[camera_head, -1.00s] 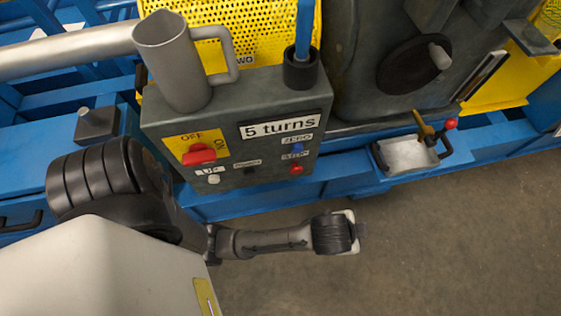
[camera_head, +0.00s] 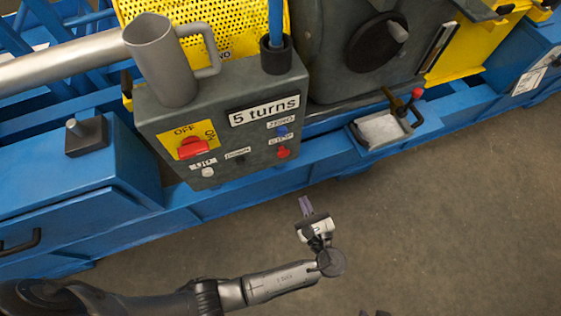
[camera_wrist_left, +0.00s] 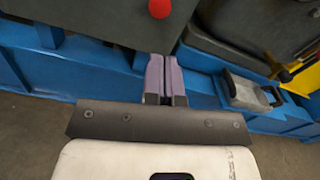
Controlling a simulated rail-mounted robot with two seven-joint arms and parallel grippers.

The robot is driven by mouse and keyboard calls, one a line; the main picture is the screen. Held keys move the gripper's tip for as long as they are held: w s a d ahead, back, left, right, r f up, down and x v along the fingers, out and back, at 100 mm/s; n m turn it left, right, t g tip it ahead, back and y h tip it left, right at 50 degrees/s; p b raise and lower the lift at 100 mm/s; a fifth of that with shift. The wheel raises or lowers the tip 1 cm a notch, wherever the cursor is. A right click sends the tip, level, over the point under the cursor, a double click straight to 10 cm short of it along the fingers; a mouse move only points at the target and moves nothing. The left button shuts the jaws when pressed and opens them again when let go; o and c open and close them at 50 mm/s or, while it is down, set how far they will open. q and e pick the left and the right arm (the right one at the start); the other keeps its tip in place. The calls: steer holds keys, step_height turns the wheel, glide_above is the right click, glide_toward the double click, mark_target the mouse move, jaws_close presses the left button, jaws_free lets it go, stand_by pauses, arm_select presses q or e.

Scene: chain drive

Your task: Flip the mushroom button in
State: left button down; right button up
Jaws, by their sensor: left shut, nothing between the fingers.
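The control box (camera_head: 225,120) carries a small red mushroom button (camera_head: 283,152) at its lower right, below a blue button. Its red cap also shows at the top edge of the left wrist view (camera_wrist_left: 159,8). My left gripper (camera_head: 305,203) is below and slightly right of this button in the head view, clearly apart from it. In the left wrist view its two purple fingers (camera_wrist_left: 164,76) are together with nothing between them, pointing up toward the box. Whether the button is pressed in or out cannot be told.
A red switch (camera_head: 193,148) on a yellow plate and a white button (camera_head: 207,172) are on the box's left side. A grey jug-like cylinder (camera_head: 163,60) stands on top. A small tray (camera_head: 381,130) juts from the blue frame at right. The floor in front is clear.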

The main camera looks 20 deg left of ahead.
arm_select(q)
steer(key=shift+s+m, duration=0.15)
steer(key=shift+m, duration=0.95)
steer(key=shift+a, duration=0.1)
steer(key=b, duration=0.7)
glide_toward(284, 155)
steer(key=x, duration=0.6)
steer(key=shift+a+f, duration=0.1)
steer(key=shift+f, duration=0.2)
steer(key=shift+w+a+r+b, duration=0.15)
steer(key=shift+w+a+b, duration=0.2)
steer(key=shift+w+a, duration=0.2)
